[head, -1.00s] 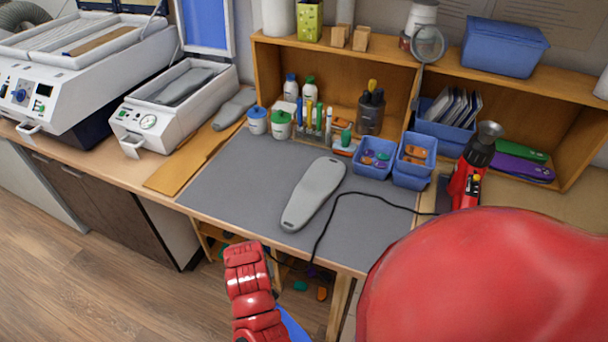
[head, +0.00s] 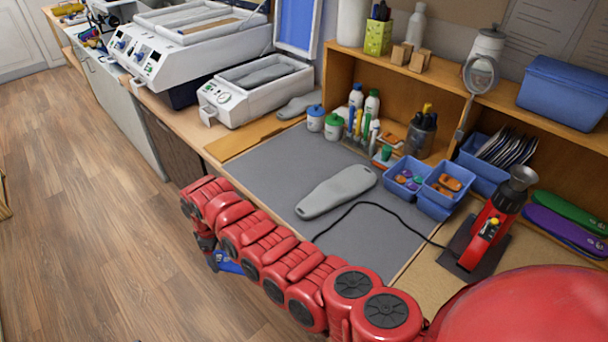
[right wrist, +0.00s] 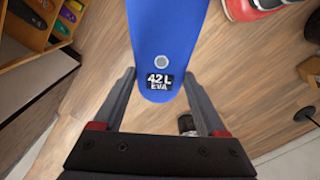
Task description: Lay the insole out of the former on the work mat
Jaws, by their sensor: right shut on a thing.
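A blue insole (right wrist: 162,50), marked "42 L EVA", is held between the fingers of my right gripper (right wrist: 160,77) in the right wrist view. In the head view, a small part of the insole (head: 230,267) shows beneath my red right arm, over the floor in front of the bench. The grey work mat (head: 265,170) lies on the bench, with a grey foot-shaped form on it. The white former (head: 250,108) stands open behind the mat's left side, with its blue-lined lid raised and grey forms inside. My left gripper is out of view.
The grey form (head: 337,192) lies across the middle of the mat. A black cable (head: 375,206) crosses the mat to a red heat tool (head: 490,225). Blue bins (head: 408,170) and pots (head: 316,117) line its back edge. The mat's front left is clear.

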